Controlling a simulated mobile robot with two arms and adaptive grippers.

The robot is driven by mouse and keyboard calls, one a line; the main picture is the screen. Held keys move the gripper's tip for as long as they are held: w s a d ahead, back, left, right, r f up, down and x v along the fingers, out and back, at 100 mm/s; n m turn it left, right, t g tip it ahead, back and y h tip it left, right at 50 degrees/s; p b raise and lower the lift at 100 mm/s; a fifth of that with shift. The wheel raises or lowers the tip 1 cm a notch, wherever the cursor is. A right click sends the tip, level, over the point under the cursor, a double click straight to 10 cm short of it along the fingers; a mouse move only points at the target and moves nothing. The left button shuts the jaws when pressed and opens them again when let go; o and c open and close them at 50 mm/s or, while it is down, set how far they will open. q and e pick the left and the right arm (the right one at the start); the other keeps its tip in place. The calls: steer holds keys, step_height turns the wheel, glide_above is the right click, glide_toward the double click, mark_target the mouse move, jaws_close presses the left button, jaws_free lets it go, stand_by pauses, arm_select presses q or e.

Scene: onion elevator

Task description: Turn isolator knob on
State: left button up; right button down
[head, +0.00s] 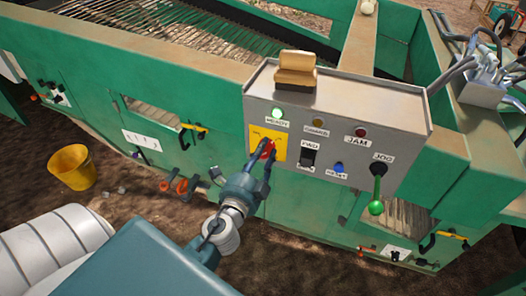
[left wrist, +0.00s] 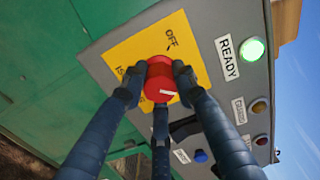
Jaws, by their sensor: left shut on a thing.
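The red isolator knob (left wrist: 162,78) sits on a yellow plate (left wrist: 190,38) on the grey control panel. The word OFF is readable on the plate in the left wrist view. A white mark shows on the knob's face. My left gripper (left wrist: 160,82) has its dark fingers closed around the knob. In the head view the left gripper (head: 265,158) covers much of the knob (head: 267,148) on the yellow plate (head: 278,135). The green READY lamp (head: 277,113) is lit. My right gripper is not in view.
The panel (head: 350,98) also carries a dark switch (head: 308,157), a blue button (head: 338,168), and a lever with a green ball (head: 376,207). A tan block (head: 296,70) sits on top. A yellow bucket (head: 71,167) stands on the ground at left.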

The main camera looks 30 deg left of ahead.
arm_select(q)
steer(key=shift+w+d+r+m, duration=0.15)
steer(key=shift+r+m, duration=0.2)
steer(key=shift+m, duration=0.25)
steer(key=o, duration=1.1)
steer(key=shift+o, duration=0.2)
steer(key=shift+d+f, duration=0.1)
steer(key=shift+f, duration=0.1)
steer(key=shift+s+f, duration=0.2)
steer(key=shift+s, duration=0.25)
steer(key=v, duration=1.1)
steer(key=shift+r, duration=0.1)
